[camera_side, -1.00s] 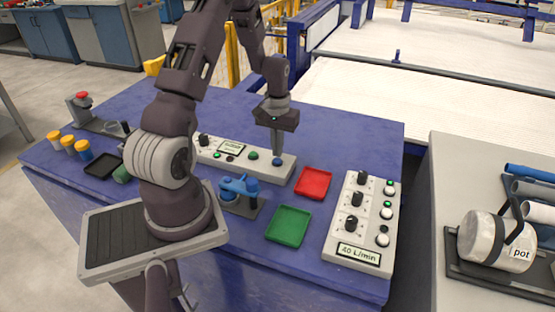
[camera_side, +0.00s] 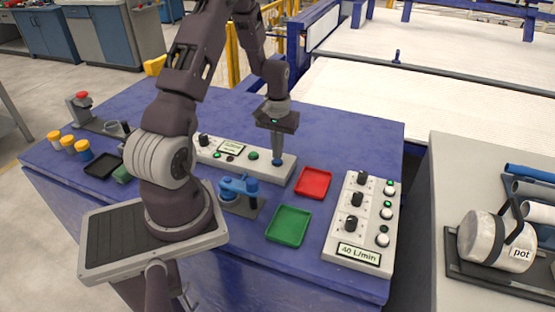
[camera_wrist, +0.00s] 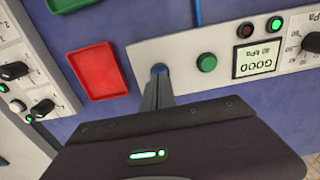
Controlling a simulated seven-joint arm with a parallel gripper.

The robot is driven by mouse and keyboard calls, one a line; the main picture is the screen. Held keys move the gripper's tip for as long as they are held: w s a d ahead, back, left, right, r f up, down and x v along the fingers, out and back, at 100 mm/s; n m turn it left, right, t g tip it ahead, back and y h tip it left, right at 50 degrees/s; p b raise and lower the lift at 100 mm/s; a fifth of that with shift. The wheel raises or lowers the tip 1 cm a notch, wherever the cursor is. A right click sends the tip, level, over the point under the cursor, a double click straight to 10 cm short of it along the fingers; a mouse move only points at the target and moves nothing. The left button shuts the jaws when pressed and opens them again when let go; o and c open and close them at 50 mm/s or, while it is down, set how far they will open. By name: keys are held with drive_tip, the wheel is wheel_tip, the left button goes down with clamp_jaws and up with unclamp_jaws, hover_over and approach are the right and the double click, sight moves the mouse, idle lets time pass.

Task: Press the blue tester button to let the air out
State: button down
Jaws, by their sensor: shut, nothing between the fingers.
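The tester is a long pale panel (camera_side: 208,155) on the blue table. In the wrist view it shows a display (camera_wrist: 257,58) that reads upside down as GOOD with a kPa value. The blue button (camera_wrist: 158,68) sits at the panel's end, beside a green button (camera_wrist: 207,62). My gripper (camera_side: 277,158) is shut and points down, with its fingertips at the blue button. In the wrist view the fingertips (camera_wrist: 159,78) cover most of the button. I cannot tell how far the button is pushed in.
A red tray (camera_side: 313,183) and a green tray (camera_side: 288,226) lie close to the panel. A blue clamp fixture (camera_side: 238,188) stands in front. A control box (camera_side: 362,222) labelled 40 L/min is at the right. Clear table lies behind the panel.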

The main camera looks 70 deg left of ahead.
drive_tip(key=shift+f, duration=0.7)
idle(0.3)
drive_tip(key=shift+r, duration=3.5)
drive_tip(key=shift+r, duration=0.1)
drive_tip(key=s+d+r+m+t+y, duration=0.1)
drive_tip(key=d+r+m+t, duration=0.25)
drive_tip(key=d+r, duration=1.2)
drive_tip(key=s+d+r+m+t, duration=0.1)
drive_tip(key=s+d+r+m, duration=0.1)
drive_tip(key=s+d, duration=0.3)
drive_tip(key=s+d+r+m+t+h, duration=0.1)
drive_tip(key=s+d+r+m, duration=0.2)
drive_tip(key=s+d, duration=0.3)
drive_tip(key=s, duration=0.2)
drive_tip(key=shift+s+r, duration=0.35)
